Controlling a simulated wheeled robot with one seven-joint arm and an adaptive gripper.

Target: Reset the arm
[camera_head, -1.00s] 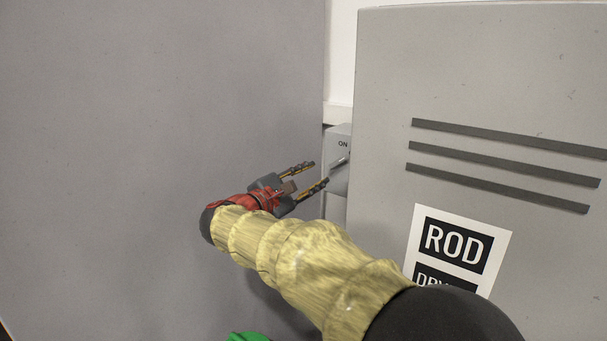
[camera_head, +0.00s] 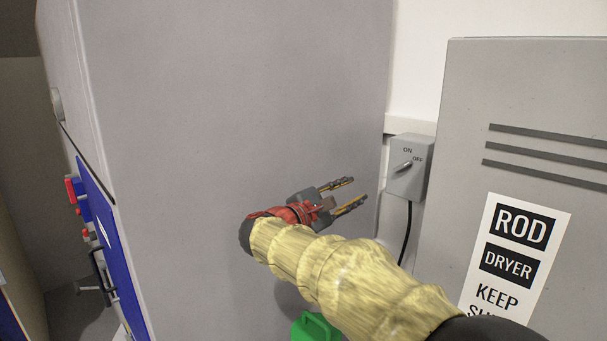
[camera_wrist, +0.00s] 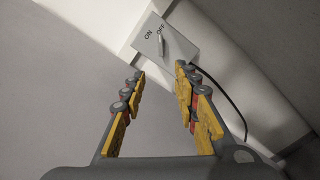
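My gripper (camera_head: 352,192) is open and empty, held in the air in front of the grey cabinet side, below and left of the switch box. Its two yellow-padded fingers also show apart in the wrist view (camera_wrist: 160,85). A grey switch box (camera_head: 410,180) marked ON and OFF is on the wall, with a small lever (camera_head: 403,167). In the wrist view the switch box (camera_wrist: 178,52) lies beyond the fingertips, not touched, and its lever (camera_wrist: 161,45) points between them. My arm in its yellow sleeve reaches in from the lower right.
A grey rod dryer (camera_head: 540,90) with a label stands at right. A large grey cabinet (camera_head: 240,100) with a blue front (camera_head: 113,255) fills the left. A black cable (camera_head: 406,235) hangs from the switch box. A green object (camera_head: 314,328) shows below my arm.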

